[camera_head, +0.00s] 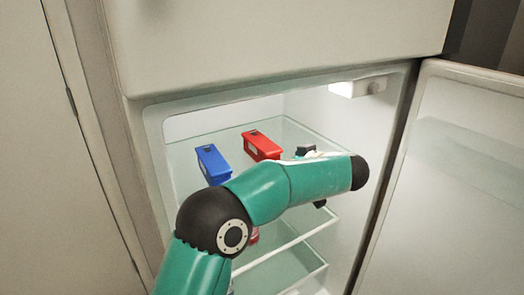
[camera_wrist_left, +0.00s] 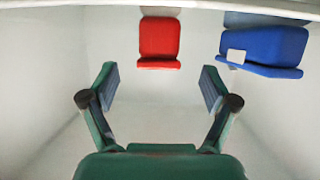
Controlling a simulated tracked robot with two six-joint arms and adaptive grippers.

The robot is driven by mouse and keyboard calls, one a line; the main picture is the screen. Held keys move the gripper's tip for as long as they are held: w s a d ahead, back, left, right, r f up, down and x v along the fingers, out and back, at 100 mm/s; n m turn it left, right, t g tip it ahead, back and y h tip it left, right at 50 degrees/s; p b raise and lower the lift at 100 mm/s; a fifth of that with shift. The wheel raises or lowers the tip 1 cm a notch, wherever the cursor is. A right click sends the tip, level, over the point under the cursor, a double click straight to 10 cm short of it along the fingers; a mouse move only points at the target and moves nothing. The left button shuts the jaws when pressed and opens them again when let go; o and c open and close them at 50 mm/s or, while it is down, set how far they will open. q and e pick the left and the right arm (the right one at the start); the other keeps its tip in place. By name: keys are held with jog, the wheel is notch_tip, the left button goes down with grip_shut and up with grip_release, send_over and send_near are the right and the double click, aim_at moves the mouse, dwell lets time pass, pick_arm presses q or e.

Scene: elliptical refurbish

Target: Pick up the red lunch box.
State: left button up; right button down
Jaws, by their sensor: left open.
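The red lunch box (camera_head: 262,146) sits on the upper glass shelf inside the open fridge, to the right of a blue box. In the left wrist view the red lunch box (camera_wrist_left: 159,40) lies ahead of the fingers, roughly centred between them, with a gap. My left gripper (camera_wrist_left: 158,76) is open, with nothing between its fingers. In the head view my left gripper (camera_head: 306,151) shows only in part behind my teal forearm, to the right of the red box. My right gripper is in neither view.
The blue box (camera_head: 213,164) stands on the same shelf close to the red one; it also shows in the left wrist view (camera_wrist_left: 265,46). The fridge door (camera_head: 455,170) stands open at right. A lower glass shelf (camera_head: 285,245) and the fridge side walls bound the space.

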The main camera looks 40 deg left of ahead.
aim_at(259, 147)
pick_arm(q)
jog(key=p+x, duration=0.1)
jog(key=x, duration=0.9)
jog(key=shift+w+f, duration=0.1)
jog(key=c, duration=1.5)
